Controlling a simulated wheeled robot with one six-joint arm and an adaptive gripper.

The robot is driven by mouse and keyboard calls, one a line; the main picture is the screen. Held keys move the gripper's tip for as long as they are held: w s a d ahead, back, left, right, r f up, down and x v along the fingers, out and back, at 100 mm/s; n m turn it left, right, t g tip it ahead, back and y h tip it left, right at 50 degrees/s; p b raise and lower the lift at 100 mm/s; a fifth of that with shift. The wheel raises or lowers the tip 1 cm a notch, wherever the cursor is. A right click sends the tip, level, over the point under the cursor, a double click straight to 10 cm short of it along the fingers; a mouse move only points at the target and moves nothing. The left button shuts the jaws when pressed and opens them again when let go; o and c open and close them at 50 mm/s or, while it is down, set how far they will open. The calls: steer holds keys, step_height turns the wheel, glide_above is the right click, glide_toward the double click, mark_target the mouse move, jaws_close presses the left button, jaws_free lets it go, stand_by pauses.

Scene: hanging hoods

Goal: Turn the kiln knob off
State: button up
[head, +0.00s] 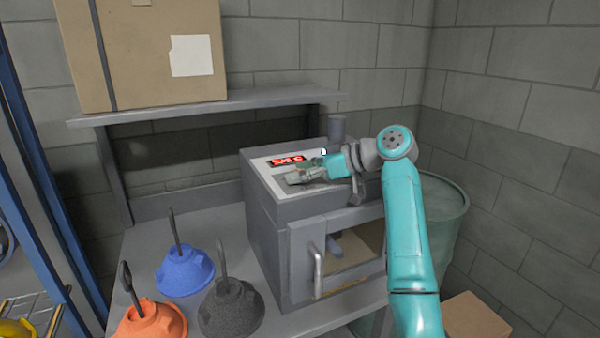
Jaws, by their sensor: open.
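The kiln (268,217) is a grey box on the table, with a light control panel on its sloped top. A red lit display (285,161) shows on the panel, but its characters are too small to read surely. My gripper (292,179) is over the panel, just below the display, with its fingers pointing left. It is open, and I see nothing held in it. The kiln knob cannot be made out; my gripper and wrist cover part of the panel. I cannot tell whether the fingers touch the panel.
Blue (184,270), orange (150,322) and dark grey (231,308) hoods with upright hooks stand on the table (215,225) left of the kiln. A shelf (240,101) behind holds a cardboard box (145,60). A teal drum (446,215) stands right, behind my arm.

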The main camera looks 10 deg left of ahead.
steer(key=v, duration=1.1)
steer(key=shift+d, duration=0.35)
steer(key=shift+r, duration=0.1)
